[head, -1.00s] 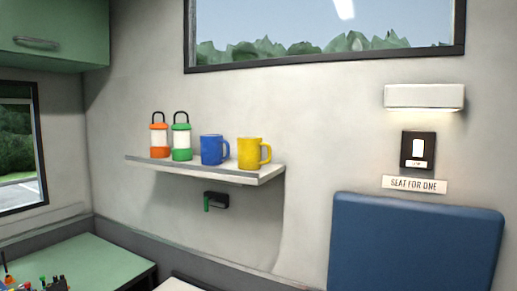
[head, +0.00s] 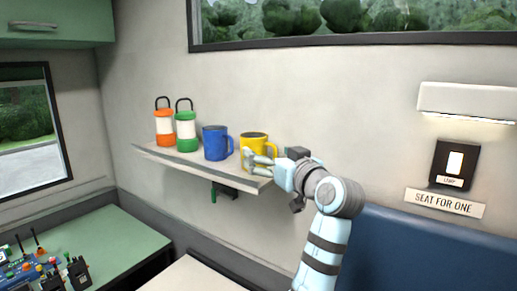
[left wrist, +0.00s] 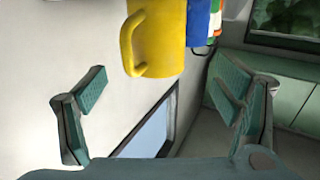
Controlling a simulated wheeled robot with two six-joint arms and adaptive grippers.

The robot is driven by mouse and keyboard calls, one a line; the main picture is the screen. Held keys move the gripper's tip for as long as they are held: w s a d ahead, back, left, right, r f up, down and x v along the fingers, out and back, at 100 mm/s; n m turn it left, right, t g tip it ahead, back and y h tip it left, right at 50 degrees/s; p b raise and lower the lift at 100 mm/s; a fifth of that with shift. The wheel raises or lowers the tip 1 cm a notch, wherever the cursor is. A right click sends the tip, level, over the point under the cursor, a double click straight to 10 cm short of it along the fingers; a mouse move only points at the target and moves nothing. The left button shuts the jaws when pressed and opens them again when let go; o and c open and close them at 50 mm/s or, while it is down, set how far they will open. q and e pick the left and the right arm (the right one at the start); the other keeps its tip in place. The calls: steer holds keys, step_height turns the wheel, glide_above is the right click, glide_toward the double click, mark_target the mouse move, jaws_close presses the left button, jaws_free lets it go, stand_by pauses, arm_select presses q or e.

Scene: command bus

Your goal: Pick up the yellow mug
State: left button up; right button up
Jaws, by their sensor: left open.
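The yellow mug (head: 254,139) stands at the right end of the wall shelf (head: 160,153). My left gripper (head: 260,158) is open at the mug's right side, its fingers overlapping the lower part of the mug in the head view. They hide the handle there. In the left wrist view the yellow mug (left wrist: 168,38) shows at the top, between and beyond the two spread fingers, with its handle toward the left. I cannot tell if a finger touches it. My right gripper is not in view.
A blue mug (head: 215,142) stands close left of the yellow one. A green lantern (head: 186,130) and an orange lantern (head: 164,127) stand farther left. A black device with a green part (head: 224,192) hangs under the shelf. The wall is behind.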

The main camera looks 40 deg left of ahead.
mark_target(260, 151)
arm_select(q)
steer(key=p+x, duration=0.2)
steer(key=x, duration=0.6)
steer(key=shift+w+f+p, duration=0.15)
steer(key=shift+w+p, duration=0.05)
steer(key=shift+p, duration=0.2)
steer(key=shift+a+f, duration=0.2)
steer(key=shift+a, duration=0.05)
steer(key=shift+d, duration=0.1)
steer(key=c, duration=1.4)
steer(key=shift+r, duration=0.15)
steer(key=shift+c, duration=0.2)
